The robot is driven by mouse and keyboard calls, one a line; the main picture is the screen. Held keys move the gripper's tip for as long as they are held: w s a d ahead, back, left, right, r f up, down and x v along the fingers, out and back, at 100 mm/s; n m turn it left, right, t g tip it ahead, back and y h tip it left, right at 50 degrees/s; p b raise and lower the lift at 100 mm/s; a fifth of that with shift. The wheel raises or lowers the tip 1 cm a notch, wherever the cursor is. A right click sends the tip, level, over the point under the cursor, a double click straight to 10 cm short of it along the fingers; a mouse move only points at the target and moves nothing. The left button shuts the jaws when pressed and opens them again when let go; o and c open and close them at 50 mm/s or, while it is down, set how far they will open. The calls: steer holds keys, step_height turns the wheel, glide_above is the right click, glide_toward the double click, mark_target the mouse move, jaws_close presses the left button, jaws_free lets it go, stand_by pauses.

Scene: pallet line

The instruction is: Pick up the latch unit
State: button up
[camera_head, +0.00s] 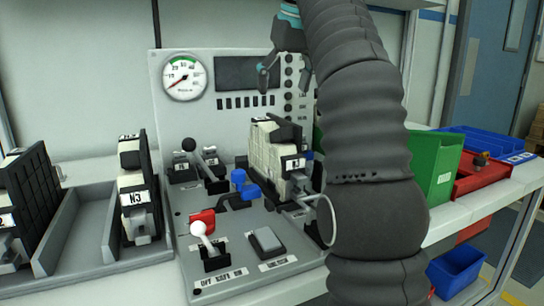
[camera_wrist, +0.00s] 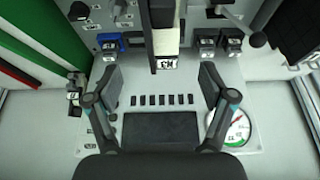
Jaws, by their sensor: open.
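A black-and-white block unit with a label (camera_head: 280,158) stands upright on the sloped grey console, right of the blue lever; it appears to be the latch unit. In the wrist view the labelled unit (camera_wrist: 166,40) is at top centre, beyond my fingertips. A similar unit marked N3 (camera_head: 138,195) stands in the grey rack to the left. My gripper (camera_wrist: 160,78) is open and empty, with its fingers apart. In the head view my gripper (camera_head: 279,72) is above the unit, in front of the back panel's dark display.
The console (camera_head: 225,262) carries a red switch with a white knob (camera_head: 201,228), a blue lever (camera_head: 243,185) and black levers close to the unit. A gauge (camera_head: 184,78) is on the back panel. Green (camera_head: 440,165) and red (camera_head: 485,175) bins stand right of my arm.

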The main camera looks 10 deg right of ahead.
mark_target(274, 127)
steer(key=shift+a+x, duration=0.25)
steer(key=shift+x, duration=6.5)
steer(key=shift+s, duration=0.1)
steer(key=c, duration=1.5)
